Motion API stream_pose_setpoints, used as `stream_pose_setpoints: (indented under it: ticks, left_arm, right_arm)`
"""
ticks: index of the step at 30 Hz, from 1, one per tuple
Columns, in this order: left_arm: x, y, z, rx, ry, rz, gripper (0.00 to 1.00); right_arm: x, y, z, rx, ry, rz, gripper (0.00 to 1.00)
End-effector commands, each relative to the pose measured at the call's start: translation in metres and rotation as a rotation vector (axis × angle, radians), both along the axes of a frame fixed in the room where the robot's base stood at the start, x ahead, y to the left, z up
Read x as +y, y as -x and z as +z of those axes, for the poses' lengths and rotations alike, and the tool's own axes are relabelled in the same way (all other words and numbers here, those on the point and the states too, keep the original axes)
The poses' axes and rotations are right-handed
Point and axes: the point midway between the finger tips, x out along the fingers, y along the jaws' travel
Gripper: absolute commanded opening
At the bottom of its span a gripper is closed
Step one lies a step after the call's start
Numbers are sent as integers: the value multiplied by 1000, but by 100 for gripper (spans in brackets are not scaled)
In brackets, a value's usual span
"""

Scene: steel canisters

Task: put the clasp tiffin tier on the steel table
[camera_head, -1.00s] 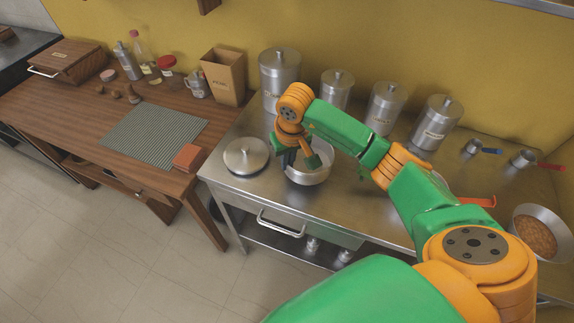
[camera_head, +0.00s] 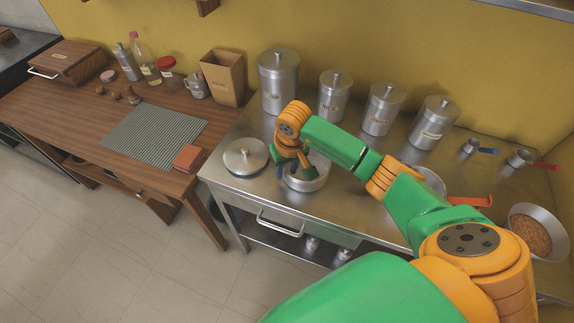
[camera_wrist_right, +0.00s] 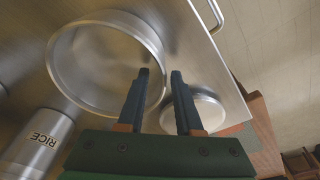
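The clasp tiffin tier appears to be the round, shallow steel vessel (camera_head: 308,183) at the front of the steel table (camera_head: 345,215). It sits upright and looks to rest on the tabletop. My right gripper (camera_head: 294,176) is over its left side and hides part of it. In the wrist view my right gripper (camera_wrist_right: 158,73) has its fingers apart, one on each side of the right wall of the vessel (camera_wrist_right: 75,70). A gap shows between the fingers, so it looks open around the rim. No clasp can be made out. My left gripper is out of view.
A knobbed steel lid (camera_head: 246,157) lies left of the vessel. Tall canisters (camera_head: 278,80) line the back wall. Another round steel vessel (camera_head: 434,180) is partly behind my arm. A bowl of brown food (camera_head: 537,232) stands at right. A wooden table (camera_head: 75,105) adjoins at left.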

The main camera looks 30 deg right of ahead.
Motion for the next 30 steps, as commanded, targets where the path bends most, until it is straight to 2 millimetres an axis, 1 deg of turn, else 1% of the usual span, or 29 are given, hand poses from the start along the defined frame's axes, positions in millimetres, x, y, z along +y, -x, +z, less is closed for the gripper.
stream_pose_setpoints:
  ticks: [1,2,4,12,15,18,20,30]
  left_arm:
    - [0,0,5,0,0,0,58]
    - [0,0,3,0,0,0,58]
    - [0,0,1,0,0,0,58]
    - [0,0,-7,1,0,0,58]
    - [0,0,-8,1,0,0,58]
    - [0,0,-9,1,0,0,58]
    - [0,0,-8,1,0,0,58]
    - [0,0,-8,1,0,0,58]
  right_arm:
    - [0,0,7,-1,-2,0,34]
    - [0,0,10,-3,0,-1,34]
    - [0,2,24,-6,1,1,34]
    - [1,14,94,-6,3,1,34]
    - [1,17,111,-3,0,-1,34]
    - [2,19,119,-1,0,0,34]
    - [1,19,121,0,1,0,34]
    - [2,19,121,1,0,-1,34]
